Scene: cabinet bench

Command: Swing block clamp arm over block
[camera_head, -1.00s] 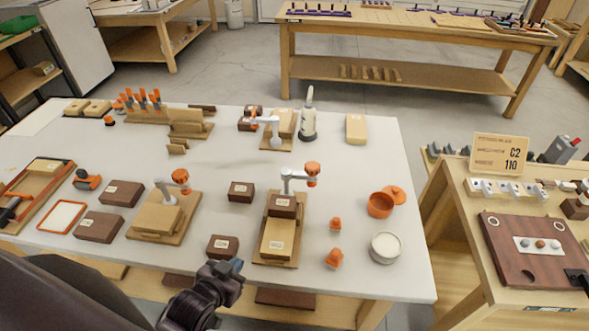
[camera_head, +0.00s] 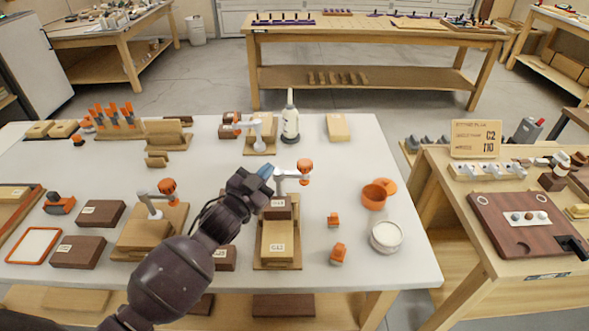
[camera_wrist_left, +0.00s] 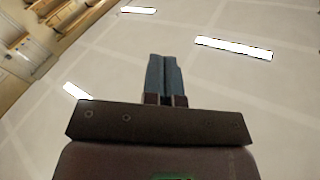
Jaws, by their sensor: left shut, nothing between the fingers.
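A clamp with a grey arm and orange knob (camera_head: 304,166) stands at the back of the centre wooden fixture (camera_head: 262,262). A dark brown block (camera_head: 278,208) sits beneath the clamp, and a light labelled block (camera_head: 277,238) lies in front of it. My left gripper (camera_head: 265,172) is shut and empty. Its blue fingertips appear just left of the clamp arm; I cannot tell whether they touch it. The shut fingers also show in the left wrist view (camera_wrist_left: 163,78), with no clamp visible there. My right gripper is not in view.
A similar clamp fixture (camera_head: 135,240) stands left of my forearm and another (camera_head: 262,146) behind. A white bottle (camera_head: 290,122), an orange bowl (camera_head: 373,197) and a round white-topped tin (camera_head: 386,236) stand nearby. My forearm partly hides a dark block (camera_head: 225,258).

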